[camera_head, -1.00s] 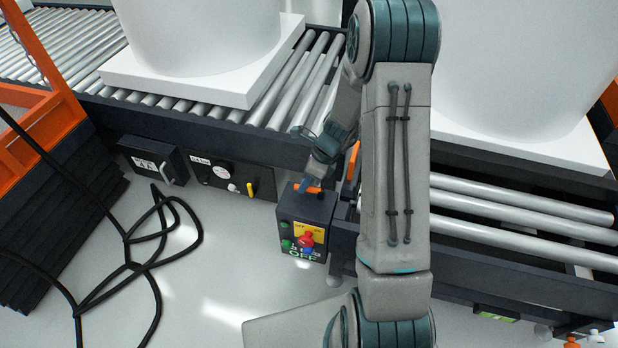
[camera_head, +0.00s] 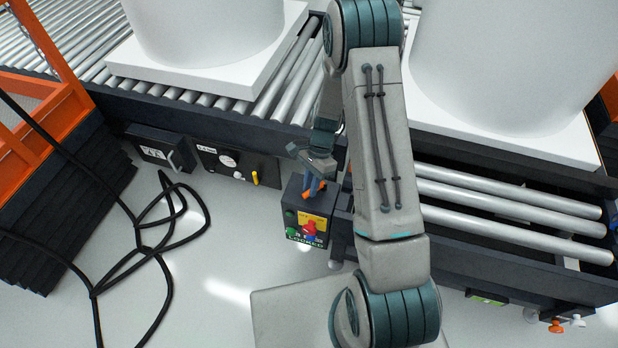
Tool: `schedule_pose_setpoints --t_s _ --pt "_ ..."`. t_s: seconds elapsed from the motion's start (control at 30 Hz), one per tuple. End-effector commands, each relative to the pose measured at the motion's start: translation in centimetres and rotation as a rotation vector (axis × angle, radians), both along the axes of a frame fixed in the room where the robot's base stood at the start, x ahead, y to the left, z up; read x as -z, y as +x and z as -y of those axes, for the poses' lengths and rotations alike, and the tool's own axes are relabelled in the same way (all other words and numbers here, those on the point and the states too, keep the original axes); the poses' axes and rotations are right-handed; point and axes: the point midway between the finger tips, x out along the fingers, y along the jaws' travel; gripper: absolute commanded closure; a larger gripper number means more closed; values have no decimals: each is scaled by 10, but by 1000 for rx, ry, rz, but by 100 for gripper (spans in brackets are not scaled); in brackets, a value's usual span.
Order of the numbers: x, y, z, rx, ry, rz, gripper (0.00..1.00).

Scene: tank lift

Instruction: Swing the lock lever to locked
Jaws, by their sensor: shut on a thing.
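The dark control box (camera_head: 325,248) stands at the front of the conveyor, near the picture's middle. The orange lock lever (camera_head: 306,196) shows in small pieces at the top of the box, beside my fingers. My gripper (camera_head: 314,187) points down over the box top and is shut on the lever. The fingers and wrist hide most of the lever, so its exact angle cannot be told.
White tanks stand on bases on the left roller conveyor (camera_head: 225,103) and the right lift deck (camera_head: 480,197). Another panel with a yellow switch (camera_head: 255,178) is left of the box. Black cables (camera_head: 140,250) lie on the floor at left.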

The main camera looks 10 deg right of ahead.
Motion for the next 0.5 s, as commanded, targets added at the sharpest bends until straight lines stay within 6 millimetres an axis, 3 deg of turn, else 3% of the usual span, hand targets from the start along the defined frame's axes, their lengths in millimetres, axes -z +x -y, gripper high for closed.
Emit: schedule_pose_setpoints --t_s 0.5 --pt "-1 -9 6 -268 -1 5 100"
